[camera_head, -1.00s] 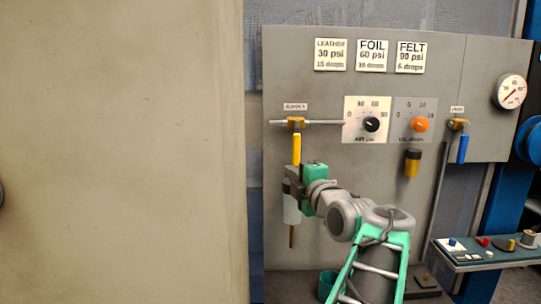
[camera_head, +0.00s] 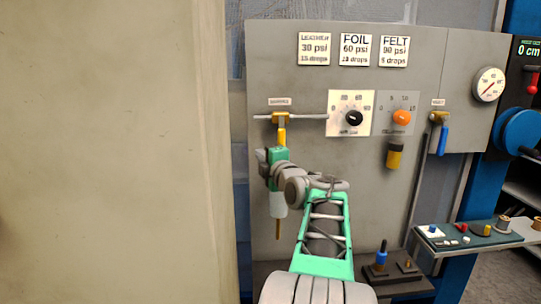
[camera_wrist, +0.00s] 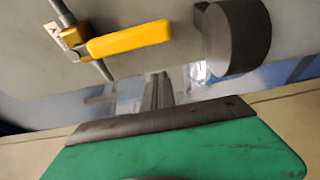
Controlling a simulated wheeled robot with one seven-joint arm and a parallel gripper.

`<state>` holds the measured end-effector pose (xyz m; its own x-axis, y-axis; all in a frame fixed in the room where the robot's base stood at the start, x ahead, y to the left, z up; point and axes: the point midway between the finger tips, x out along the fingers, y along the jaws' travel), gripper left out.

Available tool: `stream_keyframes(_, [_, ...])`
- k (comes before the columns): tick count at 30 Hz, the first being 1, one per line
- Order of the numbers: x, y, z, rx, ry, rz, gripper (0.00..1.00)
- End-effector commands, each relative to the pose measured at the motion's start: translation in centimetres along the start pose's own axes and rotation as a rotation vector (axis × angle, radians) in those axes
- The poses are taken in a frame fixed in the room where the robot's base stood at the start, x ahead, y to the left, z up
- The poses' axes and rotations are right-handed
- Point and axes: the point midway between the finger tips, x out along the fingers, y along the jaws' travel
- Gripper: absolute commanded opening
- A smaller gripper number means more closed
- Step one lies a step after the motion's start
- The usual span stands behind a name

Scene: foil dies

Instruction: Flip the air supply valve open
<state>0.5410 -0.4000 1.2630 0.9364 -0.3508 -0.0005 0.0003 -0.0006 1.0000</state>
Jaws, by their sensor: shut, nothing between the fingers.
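The left valve has a brass body (camera_head: 281,118) on a horizontal pipe and a yellow lever (camera_head: 281,135) hanging down. Its small label is too blurred to read. The wrist view shows the yellow lever (camera_wrist: 130,40) side-on, with the pipe and brass body at its left end. My gripper (camera_head: 263,158) is just below the valve, hiding the lever's lower part in the head view. In the wrist view my gripper's narrow fingers (camera_wrist: 158,90) are shut and empty, and a gap shows between them and the lever. Contact is not visible.
A dark cylinder (camera_wrist: 237,35) sits by the lever's free end. A white bowl (camera_head: 278,204) hangs below my gripper. To the right are a black knob (camera_head: 354,118), an orange knob (camera_head: 401,117) and a blue-levered valve (camera_head: 443,138). A large beige panel (camera_head: 110,150) fills the left.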

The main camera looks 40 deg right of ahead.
Motion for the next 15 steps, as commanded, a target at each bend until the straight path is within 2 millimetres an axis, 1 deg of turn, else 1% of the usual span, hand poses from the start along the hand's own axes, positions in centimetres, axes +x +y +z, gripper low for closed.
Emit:
stream_keyframes(1, [-0.6,0.3,1.6,0.001,-0.011,-0.001,0.00])
stream_keyframes(3, [-1.1,0.3,2.6,0.000,-0.010,-0.001,0.00])
stream_keyframes(6, [-1.4,0.2,3.4,0.001,-0.007,-0.001,0.00])
stream_keyframes(15, [-1.6,0.0,3.8,-0.001,-0.005,0.000,0.00])
